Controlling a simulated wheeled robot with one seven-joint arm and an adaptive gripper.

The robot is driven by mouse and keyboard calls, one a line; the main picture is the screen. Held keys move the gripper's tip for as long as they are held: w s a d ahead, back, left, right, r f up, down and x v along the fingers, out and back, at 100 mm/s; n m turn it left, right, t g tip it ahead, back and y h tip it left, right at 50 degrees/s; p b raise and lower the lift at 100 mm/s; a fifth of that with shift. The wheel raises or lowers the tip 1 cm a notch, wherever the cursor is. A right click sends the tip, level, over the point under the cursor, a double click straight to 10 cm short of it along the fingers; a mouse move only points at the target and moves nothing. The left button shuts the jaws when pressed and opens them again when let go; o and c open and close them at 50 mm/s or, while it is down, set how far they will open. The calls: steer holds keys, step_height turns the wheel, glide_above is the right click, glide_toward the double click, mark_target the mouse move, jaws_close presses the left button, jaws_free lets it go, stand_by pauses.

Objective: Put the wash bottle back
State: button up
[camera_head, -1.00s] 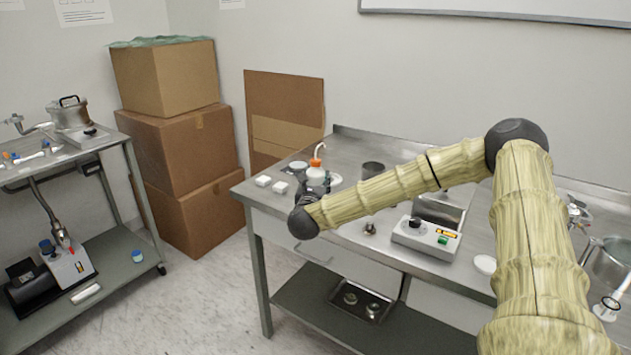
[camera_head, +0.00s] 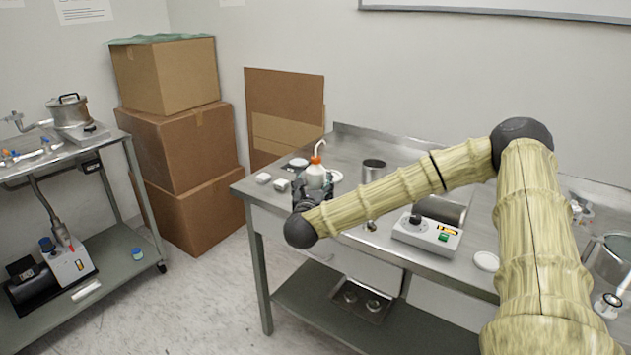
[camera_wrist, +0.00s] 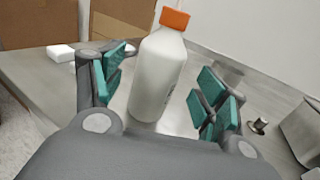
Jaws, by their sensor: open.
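The wash bottle (camera_head: 315,176) is white with an orange cap and a bent white spout. It stands upright on the steel bench (camera_head: 345,152) near its left end. In the wrist view the bottle (camera_wrist: 157,75) stands between the teal pads of my open gripper (camera_wrist: 160,95), with a gap visible on the right side. In the head view my gripper (camera_head: 312,195) is just in front of the bottle and hides its lower part.
Small white boxes (camera_head: 263,178) and a round white dish (camera_head: 298,163) lie left of the bottle. Cardboard boxes (camera_head: 188,137) are stacked left of the bench.

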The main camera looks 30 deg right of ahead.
steer(key=v, duration=0.7)
steer(key=s+a+f+n+y, duration=0.2)
steer(key=a+f+n+y, duration=0.5)
steer(key=a+f+n, duration=0.65)
steer(key=s+a+f+n+g+y, duration=0.1)
steer(key=s+a+f+n+y, duration=0.1)
steer(key=s+a+f+n, duration=0.4)
steer(key=s+a+f+n+g+y, duration=0.2)
steer(key=s+a+f+n, duration=0.15)
steer(key=f, duration=0.55)
steer(key=s+a+f+n+g+y, duration=0.1)
steer(key=s+f+n+g, duration=0.2)
steer(key=s+f+n, duration=0.4)
steer(key=s+a+f+n+g+y, duration=0.1)
steer(key=s+f+n+g, duration=0.3)
steer(key=s, duration=0.6)
steer(key=s+d+f+n+g, duration=0.2)
steer(key=s+n, duration=0.2)
steer(key=s, duration=0.3)
steer(key=s+d+f+n+g+h, duration=0.1)
steer(key=s+d+f+n, duration=0.1)
steer(key=s+n, duration=0.3)
steer(key=s, duration=0.3)
steer(key=shift+f+n+g+b, duration=0.3)
steer(key=shift+f+g+b, duration=0.1)
